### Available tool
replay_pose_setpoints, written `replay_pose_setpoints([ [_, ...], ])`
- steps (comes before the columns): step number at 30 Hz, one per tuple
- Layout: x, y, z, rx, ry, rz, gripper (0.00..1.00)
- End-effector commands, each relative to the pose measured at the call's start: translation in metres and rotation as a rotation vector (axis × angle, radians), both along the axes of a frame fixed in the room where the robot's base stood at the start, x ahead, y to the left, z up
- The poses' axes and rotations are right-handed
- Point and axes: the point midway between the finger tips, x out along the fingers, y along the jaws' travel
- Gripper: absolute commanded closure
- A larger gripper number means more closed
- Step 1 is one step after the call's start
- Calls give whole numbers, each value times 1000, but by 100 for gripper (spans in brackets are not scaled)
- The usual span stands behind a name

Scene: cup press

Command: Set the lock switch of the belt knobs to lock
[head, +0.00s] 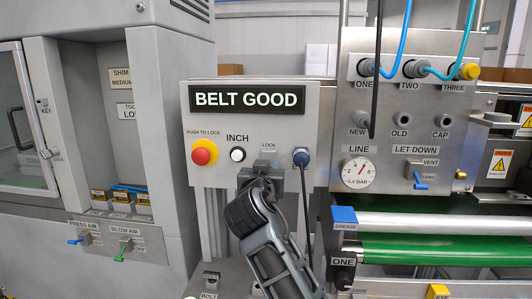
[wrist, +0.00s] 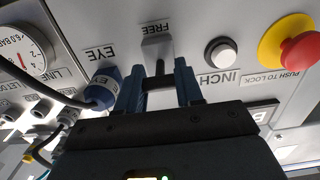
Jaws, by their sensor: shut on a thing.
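The lock switch (wrist: 157,47) of the belt knobs is a grey plate with a small dark lever on the panel under the BELT GOOD sign. In the wrist view, which is turned over, the FREE label is by the plate. The LOCK label (head: 269,145) shows above the switch in the head view. My gripper (wrist: 160,76) has its two blue fingers on either side of the lever and is shut on it. It also shows in the head view (head: 265,171), covering most of the switch. Which way the lever points is hard to tell.
The white INCH button (head: 237,155) and the red push-to-lock button (head: 204,152) on its yellow base are left of the switch. A blue EYE plug (head: 300,157) with a hanging black cable is close on the right. A pressure gauge (head: 357,171) is farther right.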

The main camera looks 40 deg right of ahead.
Motion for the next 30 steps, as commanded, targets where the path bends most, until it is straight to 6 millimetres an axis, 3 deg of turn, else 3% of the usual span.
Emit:
replay_pose_setpoints([
  [1, 0, 1, 14, 32, 24, 2, 94],
  [6, 1, 0, 20, 133, 105, 1, 94],
  [18, 3, -3, 26, 319, 249, 1, 94],
  [30, 4, -4, 27, 393, 307, 1, 94],
])
